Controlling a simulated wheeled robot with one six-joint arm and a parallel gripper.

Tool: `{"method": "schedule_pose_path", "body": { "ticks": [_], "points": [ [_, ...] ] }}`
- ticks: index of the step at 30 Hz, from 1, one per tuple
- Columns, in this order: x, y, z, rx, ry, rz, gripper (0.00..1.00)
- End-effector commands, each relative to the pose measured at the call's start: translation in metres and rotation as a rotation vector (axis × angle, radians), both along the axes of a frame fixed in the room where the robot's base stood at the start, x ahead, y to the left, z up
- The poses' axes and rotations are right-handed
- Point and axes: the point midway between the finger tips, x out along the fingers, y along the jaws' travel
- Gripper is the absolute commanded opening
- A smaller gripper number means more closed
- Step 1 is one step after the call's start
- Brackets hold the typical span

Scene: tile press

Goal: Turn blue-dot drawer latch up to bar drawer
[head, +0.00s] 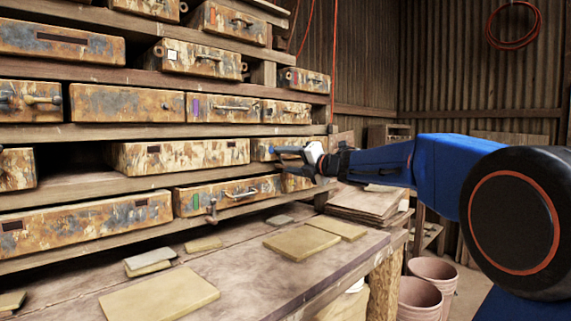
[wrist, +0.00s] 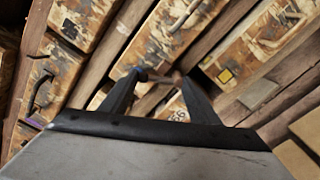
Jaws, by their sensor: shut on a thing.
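The blue-dot drawer (head: 261,147) is a rusty, peeling drawer front in the right part of the rack, in the head view. A small blue mark (wrist: 142,75) shows beside the left fingertip in the wrist view. My gripper (head: 280,154) is at the right end of this drawer and covers part of it. In the wrist view, my gripper (wrist: 164,80) has its two dark fingers on either side of a small brownish latch (wrist: 168,78) and is shut on it. The latch's exact angle is hard to tell, as the fingers hide much of it.
Other rusty drawers surround it, including one with a green mark and handle (head: 228,193) below. Another latch (head: 212,211) hangs on the lower shelf edge. The wooden bench (head: 240,262) holds flat tiles (head: 160,296). Buckets (head: 420,297) stand on the floor at right.

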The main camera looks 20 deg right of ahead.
Motion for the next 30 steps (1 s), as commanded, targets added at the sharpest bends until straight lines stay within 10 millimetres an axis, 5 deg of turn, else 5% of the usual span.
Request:
{"method": "schedule_pose_path", "body": {
  "ticks": [15, 30],
  "points": [
    [0.007, -0.012, -0.003, 0.362, 0.218, -0.005, 0.34],
    [0.009, -0.015, -0.004, 0.484, 0.291, -0.004, 0.34]
  ]
}}
